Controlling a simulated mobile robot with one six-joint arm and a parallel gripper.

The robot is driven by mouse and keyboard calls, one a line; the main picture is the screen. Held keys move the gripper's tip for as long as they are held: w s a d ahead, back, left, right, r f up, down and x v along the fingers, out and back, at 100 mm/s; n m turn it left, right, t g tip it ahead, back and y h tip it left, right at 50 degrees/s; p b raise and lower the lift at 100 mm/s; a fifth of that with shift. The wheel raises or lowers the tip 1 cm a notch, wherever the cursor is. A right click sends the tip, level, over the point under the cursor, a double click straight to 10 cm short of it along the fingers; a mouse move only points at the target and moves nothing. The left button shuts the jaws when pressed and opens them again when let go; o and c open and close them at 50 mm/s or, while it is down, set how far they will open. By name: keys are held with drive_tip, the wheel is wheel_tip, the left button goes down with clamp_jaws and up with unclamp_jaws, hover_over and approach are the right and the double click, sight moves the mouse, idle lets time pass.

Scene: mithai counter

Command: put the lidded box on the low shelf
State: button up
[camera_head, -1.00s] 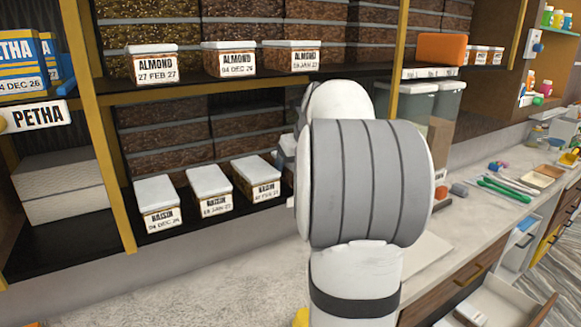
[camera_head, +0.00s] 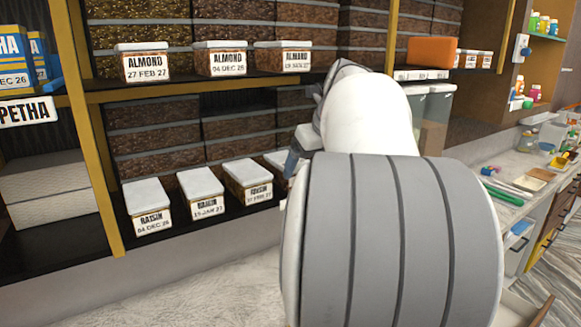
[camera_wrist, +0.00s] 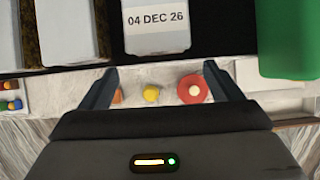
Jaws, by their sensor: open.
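My gripper (camera_wrist: 160,88) is open and empty in the wrist view. Just beyond its fingertips, a white-lidded box (camera_wrist: 155,12) with a label reading 04 DEC 26 stands on a dark shelf surface, apart from the fingers. In the head view, the low shelf (camera_head: 160,252) holds a row of lidded raisin boxes: the left one (camera_head: 148,195), the middle one (camera_head: 200,183) and the right one (camera_head: 246,172). Another white-lidded box (camera_head: 276,160) shows at the right end of this row, mostly hidden by my wrist. My fingertips are hidden in the head view.
Almond boxes (camera_head: 219,61) line the upper shelf, with an orange block (camera_head: 432,51) to their right. A yellow post (camera_head: 87,130) borders the shelf bay. A green object (camera_wrist: 287,40) stands right of the box. Small items lie on the counter (camera_wrist: 55,103) below.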

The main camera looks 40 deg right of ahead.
drive_tip(key=s, duration=0.5)
drive_tip(key=s+a+f+m+g, duration=0.1)
drive_tip(key=s+a+f+m, duration=0.2)
drive_tip(key=a+f+m, duration=0.4)
drive_tip(key=s+a+f+m+g, duration=0.1)
drive_tip(key=s+a+f+m, duration=0.2)
drive_tip(key=a+f+m, duration=0.4)
drive_tip(key=s+a+f+m, duration=0.3)
drive_tip(key=a+f+m, duration=0.5)
drive_tip(key=m, duration=1.3)
drive_tip(key=a, duration=0.4)
drive_tip(key=shift+s+a+g+b, duration=0.25)
drive_tip(key=shift+a+g+b, duration=0.1)
drive_tip(key=shift+a+g, duration=0.05)
